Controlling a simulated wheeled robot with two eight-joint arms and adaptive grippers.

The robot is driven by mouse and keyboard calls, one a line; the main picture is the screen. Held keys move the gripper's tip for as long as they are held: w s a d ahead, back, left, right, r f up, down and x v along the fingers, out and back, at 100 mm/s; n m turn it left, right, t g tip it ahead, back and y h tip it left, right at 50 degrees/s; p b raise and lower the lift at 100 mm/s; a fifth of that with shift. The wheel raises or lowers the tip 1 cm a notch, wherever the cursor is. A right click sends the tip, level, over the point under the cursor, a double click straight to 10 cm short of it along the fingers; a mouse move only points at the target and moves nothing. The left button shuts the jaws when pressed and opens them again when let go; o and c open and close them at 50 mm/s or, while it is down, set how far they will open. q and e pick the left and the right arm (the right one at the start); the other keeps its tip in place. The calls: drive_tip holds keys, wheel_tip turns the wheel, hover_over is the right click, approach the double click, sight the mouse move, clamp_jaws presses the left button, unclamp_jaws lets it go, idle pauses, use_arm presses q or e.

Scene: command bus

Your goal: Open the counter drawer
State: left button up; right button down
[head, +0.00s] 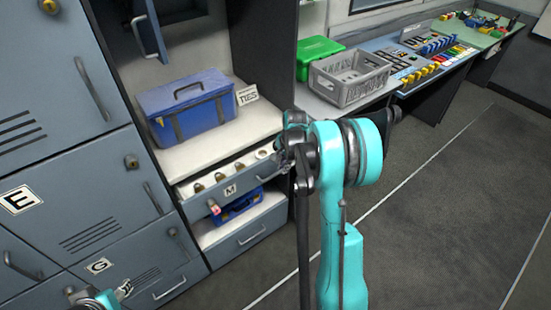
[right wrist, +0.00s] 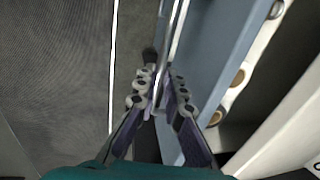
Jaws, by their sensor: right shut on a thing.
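The counter drawer (head: 243,187), marked M, stands part-way out under the white counter top. Several round-ended items (head: 221,177) lie in a row inside it. In the right wrist view its blue-grey front (right wrist: 222,60) runs beside a silver bar handle (right wrist: 178,35). My right gripper (head: 284,158) is at the right part of the drawer front, and its fingers (right wrist: 157,100) are shut on the handle. In the head view the gripper and arm hide the drawer's right end.
A blue toolbox (head: 188,107) sits on the counter above the drawer. Lockers (head: 95,200) fill the left. A grey crate (head: 348,80) stands at the back right. The right floor is clear.

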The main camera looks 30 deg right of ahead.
drive_tip(key=s+d, duration=0.1)
drive_tip(key=s, duration=2.2)
drive_tip(key=shift+s+d, duration=0.15)
drive_tip(key=shift+d, duration=0.25)
drive_tip(key=c, duration=1.6)
unclamp_jaws()
wheel_tip(320, 180, up, 12)
drive_tip(key=s, duration=0.2)
drive_tip(key=shift+d, duration=0.15)
drive_tip(key=shift+s+f, duration=0.1)
